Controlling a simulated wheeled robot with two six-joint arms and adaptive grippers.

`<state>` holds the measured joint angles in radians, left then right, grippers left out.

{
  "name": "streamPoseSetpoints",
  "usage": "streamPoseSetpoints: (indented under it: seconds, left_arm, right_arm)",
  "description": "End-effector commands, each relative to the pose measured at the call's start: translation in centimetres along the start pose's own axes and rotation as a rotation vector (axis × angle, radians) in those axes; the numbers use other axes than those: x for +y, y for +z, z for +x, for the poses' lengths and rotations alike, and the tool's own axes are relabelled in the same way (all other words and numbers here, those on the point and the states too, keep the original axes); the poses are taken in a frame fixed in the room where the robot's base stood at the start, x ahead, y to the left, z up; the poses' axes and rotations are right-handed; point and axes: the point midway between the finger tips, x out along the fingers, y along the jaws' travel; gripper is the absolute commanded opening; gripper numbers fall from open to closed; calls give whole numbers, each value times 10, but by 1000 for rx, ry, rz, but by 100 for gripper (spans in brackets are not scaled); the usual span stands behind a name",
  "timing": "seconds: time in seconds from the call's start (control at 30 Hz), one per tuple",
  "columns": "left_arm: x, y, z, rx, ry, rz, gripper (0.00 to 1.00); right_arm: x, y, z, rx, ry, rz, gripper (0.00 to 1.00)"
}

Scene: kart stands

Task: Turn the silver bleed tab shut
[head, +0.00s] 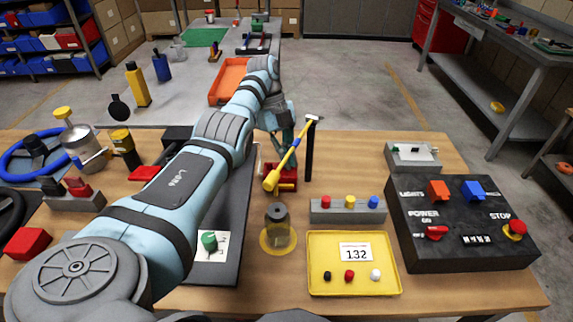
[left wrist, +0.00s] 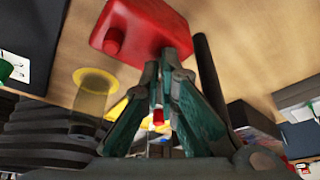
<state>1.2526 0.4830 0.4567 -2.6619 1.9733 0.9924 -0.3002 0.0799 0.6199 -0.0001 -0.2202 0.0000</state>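I cannot make out a silver bleed tab for certain in either view. In the left wrist view the red block (left wrist: 145,30) shows a round red knob and lies right at my fingertips. My left gripper (head: 279,135) points down above this block. Its teal fingers (left wrist: 161,68) have their tips close together at the block's edge. The fingers hide whatever is between or just behind them, so I cannot see whether they touch a tab. My right gripper is not in view.
A hammer with a yellow handle (head: 285,164) and a black post (head: 310,150) stand close beside the gripper. A glass jar (head: 277,228), a yellow tray (head: 313,284), a grey button block (head: 326,216) and a black control box (head: 440,252) are nearer. Bare wood shows behind the button block.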

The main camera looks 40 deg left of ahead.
Motion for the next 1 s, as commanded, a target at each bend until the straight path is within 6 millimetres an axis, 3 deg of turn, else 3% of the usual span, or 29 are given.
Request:
streamPoseSetpoints:
  seconds: [0.13, 0.57, 0.7, 1.0]
  left_arm:
    - [-1, 0, 0, -2, 8, 31, 0]
    - [-1, 0, -2, -2, 13, 43, 0]
    - [-1, 0, -2, -2, 14, 42, 22]
    - [0, 0, -1, -1, 17, 41, 22]
  right_arm:
    - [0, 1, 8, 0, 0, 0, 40]
    - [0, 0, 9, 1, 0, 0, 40]
    - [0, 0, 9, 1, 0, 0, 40]
    - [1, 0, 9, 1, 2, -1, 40]
